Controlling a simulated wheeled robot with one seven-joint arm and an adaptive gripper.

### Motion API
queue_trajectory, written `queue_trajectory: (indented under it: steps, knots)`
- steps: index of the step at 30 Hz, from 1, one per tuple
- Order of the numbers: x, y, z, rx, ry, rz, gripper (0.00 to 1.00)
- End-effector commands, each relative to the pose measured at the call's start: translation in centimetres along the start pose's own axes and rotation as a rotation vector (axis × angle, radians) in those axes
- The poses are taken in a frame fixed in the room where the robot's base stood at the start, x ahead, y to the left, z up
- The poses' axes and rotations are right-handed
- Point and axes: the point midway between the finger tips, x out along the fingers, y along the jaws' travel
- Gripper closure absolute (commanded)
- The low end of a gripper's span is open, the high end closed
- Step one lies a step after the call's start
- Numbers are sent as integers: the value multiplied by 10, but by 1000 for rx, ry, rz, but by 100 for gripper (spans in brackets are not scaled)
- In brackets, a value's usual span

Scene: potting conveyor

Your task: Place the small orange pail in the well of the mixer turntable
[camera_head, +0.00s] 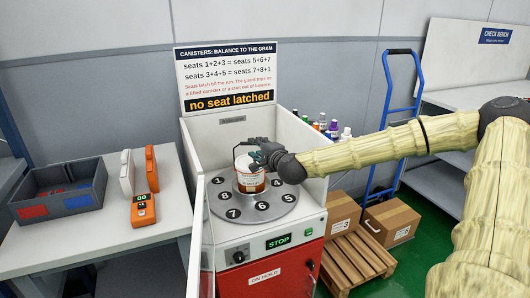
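A small pail (248,178), white with an orange-brown band low on its side, is over the middle of the grey mixer turntable (222,197) inside the open white cabinet. It looks nearly upright. My gripper (257,157) comes in from the right at the pail's upper right rim, with dark fingers over or against it. The fingers are small and partly merge with the pail, so I cannot tell whether they are closed on it. The pail hides the turntable's centre and well, so I cannot tell whether its base rests there or hangs above.
The turntable has numbered black seats (233,213) around it. The cabinet walls and open front door (197,235) flank it. A sign (230,100) above reads "no seat latched". A side table (110,238) holds a grey bin (85,201) and orange devices (143,209). Boxes (391,221) stand right.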

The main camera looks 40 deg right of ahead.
Motion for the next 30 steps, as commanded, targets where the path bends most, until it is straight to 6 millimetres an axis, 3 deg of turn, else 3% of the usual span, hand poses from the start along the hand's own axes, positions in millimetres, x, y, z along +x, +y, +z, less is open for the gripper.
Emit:
queue_trajectory:
  steps: [15,30]
  knots:
    - [-41,-2,0,2,0,-1,66]
    - [-57,0,0,1,0,0,66]
